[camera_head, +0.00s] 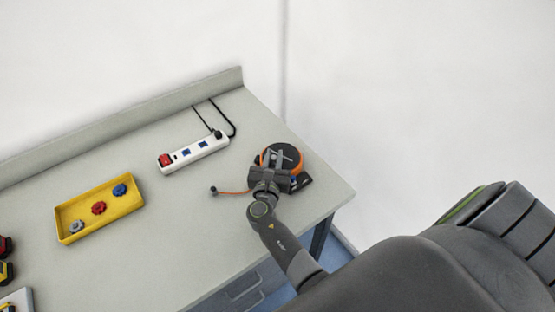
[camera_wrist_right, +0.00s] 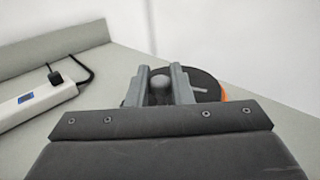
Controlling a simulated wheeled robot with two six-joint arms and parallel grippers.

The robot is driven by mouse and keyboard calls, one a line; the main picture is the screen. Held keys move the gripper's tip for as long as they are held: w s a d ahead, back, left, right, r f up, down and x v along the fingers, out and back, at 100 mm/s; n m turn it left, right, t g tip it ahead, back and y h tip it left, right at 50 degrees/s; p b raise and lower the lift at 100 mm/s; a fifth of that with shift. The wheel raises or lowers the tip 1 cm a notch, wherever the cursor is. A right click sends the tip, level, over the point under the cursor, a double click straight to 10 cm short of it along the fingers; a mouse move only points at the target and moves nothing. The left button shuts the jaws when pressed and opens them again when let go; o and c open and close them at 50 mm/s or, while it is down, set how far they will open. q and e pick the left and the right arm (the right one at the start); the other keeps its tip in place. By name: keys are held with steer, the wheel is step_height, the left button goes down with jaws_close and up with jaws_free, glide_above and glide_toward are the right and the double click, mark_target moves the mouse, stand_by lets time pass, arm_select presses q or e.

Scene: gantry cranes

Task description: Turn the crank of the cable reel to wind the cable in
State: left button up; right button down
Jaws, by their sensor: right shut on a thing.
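The cable reel (camera_head: 291,153) is a dark disc with an orange rim near the right end of the bench. A short orange cable (camera_head: 234,191) runs from it to the left and ends in a dark plug (camera_head: 214,190) on the bench. My right gripper (camera_head: 274,158) is over the reel. In the right wrist view its fingers are shut on a grey rounded knob, the crank handle (camera_wrist_right: 160,88), with the reel disc (camera_wrist_right: 203,84) behind and to the right. The lower part of the reel is hidden by my gripper. My left gripper is not in view.
A white power strip (camera_head: 194,152) with a red switch and black cord lies left of the reel. A yellow tray (camera_head: 76,208) holds several coloured knobs. Red and yellow items (camera_head: 5,258) sit at the far left. The bench front is clear; a raised ledge (camera_head: 130,119) runs along its back.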

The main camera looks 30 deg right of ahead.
steer(key=w+m+g+h+b, duration=0.1)
steer(key=m+g+h+b, duration=0.1)
steer(key=g, duration=0.1)
steer(key=w+m+g+h+b, duration=0.1)
steer(key=m+g+h+b, duration=0.1)
steer(key=m+g+b, duration=0.1)
steer(key=m+g+h+b, duration=0.2)
steer(key=g+b, duration=0.1)
steer(key=g, duration=0.1)
steer(key=shift+w+a+f+m, duration=0.15)
steer(key=shift+w+m, duration=0.25)
steer(key=shift+w+m+g+h+b, duration=0.2)
steer(key=shift+m+g+h+b, duration=0.1)
steer(key=shift+m+g+b, duration=1.15)
steer(key=shift+n+g, duration=0.25)
steer(key=shift+n, duration=0.2)
steer(key=c, duration=1.4)
jaws_free()
steer(key=shift+o, duration=0.2)
